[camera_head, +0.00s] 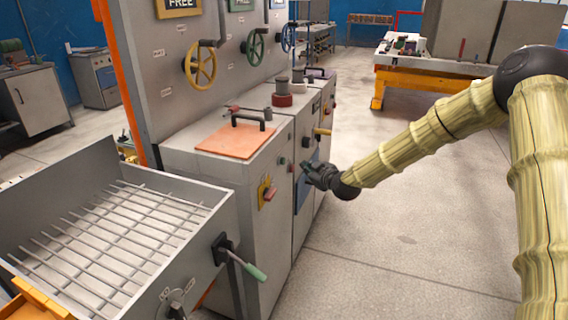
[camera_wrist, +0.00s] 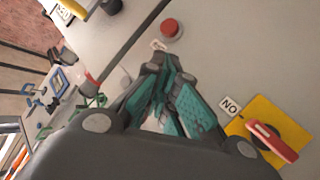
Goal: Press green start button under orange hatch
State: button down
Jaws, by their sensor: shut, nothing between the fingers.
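The orange hatch (camera_head: 236,140) lies flat and closed on top of the grey cabinet, with a black bar handle (camera_head: 253,120) on it. A red button (camera_wrist: 171,29) is just beyond the fingertips.
A yellow plate with a red switch (camera_head: 267,192) is on the cabinet front; it also shows in the wrist view (camera_wrist: 270,138). A grated grey bin (camera_head: 110,230) with a green-handled lever (camera_head: 250,268) stands at front left. Handwheels (camera_head: 201,65) line the wall panel. The floor right of the cabinet is clear.

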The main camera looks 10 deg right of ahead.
jog(key=shift+w+a, duration=0.65)
jog(key=shift+a, duration=0.25)
jog(key=shift+w+a, duration=0.6)
jog(key=shift+a, duration=0.3)
jog(key=shift+w+a, duration=0.45)
jog(key=shift+a, duration=0.35)
dwell(1.4)
jog(key=shift+s+d, duration=0.1)
jog(key=shift+d, duration=0.05)
jog(key=shift+s+d, duration=0.4)
jog(key=shift+d, duration=0.2)
jog(key=shift+d, duration=0.1)
jog(key=s+d, duration=0.1)
jog(key=d, duration=0.1)
jog(key=s+d, duration=0.1)
jog(key=d, duration=0.1)
jog(key=shift+s, duration=0.4)
dwell(0.6)
